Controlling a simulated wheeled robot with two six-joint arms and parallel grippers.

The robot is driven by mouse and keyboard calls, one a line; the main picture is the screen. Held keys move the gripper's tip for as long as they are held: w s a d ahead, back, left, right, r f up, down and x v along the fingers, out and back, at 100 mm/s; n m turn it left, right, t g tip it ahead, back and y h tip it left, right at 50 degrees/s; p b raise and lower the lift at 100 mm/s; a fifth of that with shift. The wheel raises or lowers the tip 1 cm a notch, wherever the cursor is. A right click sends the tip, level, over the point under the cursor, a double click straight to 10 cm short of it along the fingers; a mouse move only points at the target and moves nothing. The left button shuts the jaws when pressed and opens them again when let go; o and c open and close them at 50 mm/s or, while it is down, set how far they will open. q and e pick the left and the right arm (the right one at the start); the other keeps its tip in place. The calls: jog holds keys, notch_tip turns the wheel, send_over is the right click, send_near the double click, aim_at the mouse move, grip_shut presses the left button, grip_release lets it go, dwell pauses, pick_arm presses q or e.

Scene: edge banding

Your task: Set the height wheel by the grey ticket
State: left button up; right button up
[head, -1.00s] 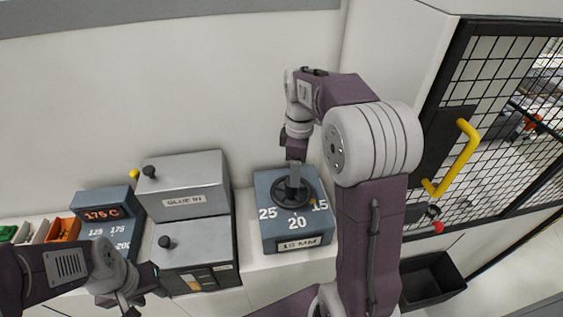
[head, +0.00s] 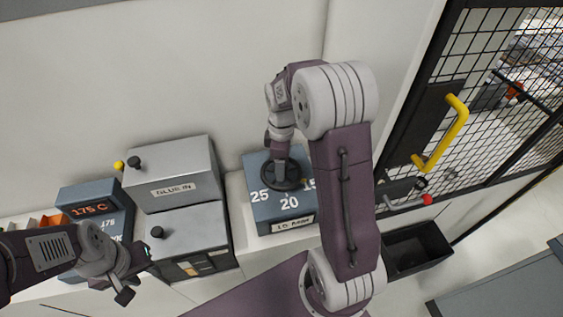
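The height wheel (head: 291,183) is a dark handwheel on top of a blue-grey box (head: 262,211) marked 25, 20 and 15. A small plate (head: 294,223) on the box's front is too blurred to read surely now; earlier it reads like 15 MM. My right gripper (head: 279,172) points down at the wheel's hub; its fingers are partly hidden, and I cannot tell whether they grip it. My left gripper (head: 132,281) hangs at lower left, in front of the grey cabinets, away from the wheel. I cannot make out a grey ticket.
The GLUE IN box (head: 172,190) and a lower grey cabinet (head: 187,239) stand left of the wheel box. A 175 C display box (head: 91,208) is farther left. A mesh gate with a yellow handle (head: 442,134) and a black bin (head: 414,250) are at right.

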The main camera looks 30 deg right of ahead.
jog(key=shift+s, duration=0.15)
jog(key=shift+c, duration=0.9)
grip_shut()
jog(key=shift+m, duration=0.3)
jog(key=shift+m+p, duration=0.35)
jog(key=shift+m, duration=0.25)
jog(key=m+p, duration=0.1)
jog(key=m, duration=0.2)
jog(key=shift+r+m, duration=0.1)
jog(key=shift+m, duration=0.2)
jog(key=m+p, duration=0.1)
jog(key=m, duration=0.5)
jog(key=shift+m, duration=0.3)
